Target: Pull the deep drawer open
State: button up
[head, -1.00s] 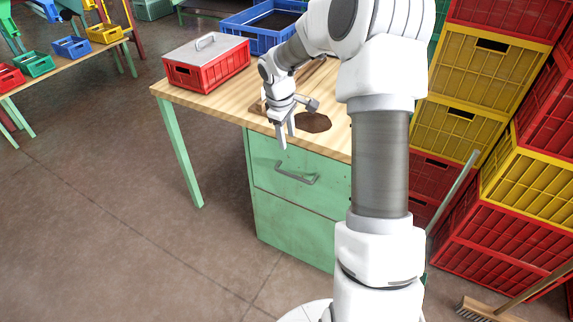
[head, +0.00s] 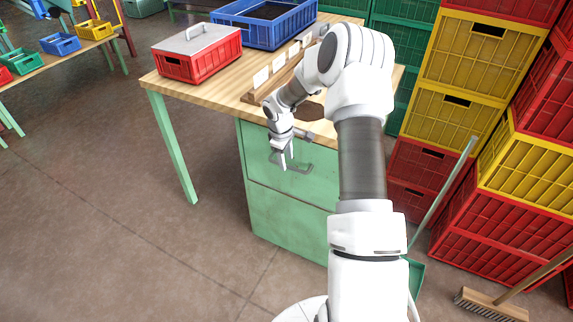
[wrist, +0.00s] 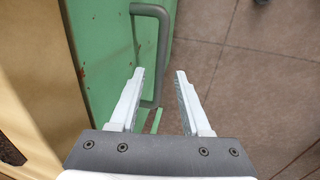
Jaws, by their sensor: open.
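The green drawer front (head: 262,172) is in the cabinet under the wooden worktop and looks shut. Its grey bar handle (head: 302,171) is partly hidden by my gripper (head: 284,162), which is at the handle's left part. In the wrist view the handle (wrist: 163,50) runs lengthwise against the green front (wrist: 100,45). My open gripper (wrist: 160,74) has one fingertip on each side of the bar's line, with nothing clamped. I cannot tell how deep the bar sits between the fingers.
A red crate with a grey lid (head: 197,55) and a blue crate (head: 264,22) stand on the worktop (head: 190,88). Stacked red and yellow crates (head: 450,120) and a broom (head: 492,305) are on the right. The floor left of the cabinet is clear.

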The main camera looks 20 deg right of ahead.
jog(key=shift+w+d+f, duration=0.1)
jog(key=shift+d+f, duration=0.05)
jog(key=shift+f, duration=0.7)
jog(key=shift+c, duration=0.3)
grip_shut()
dwell(0.6)
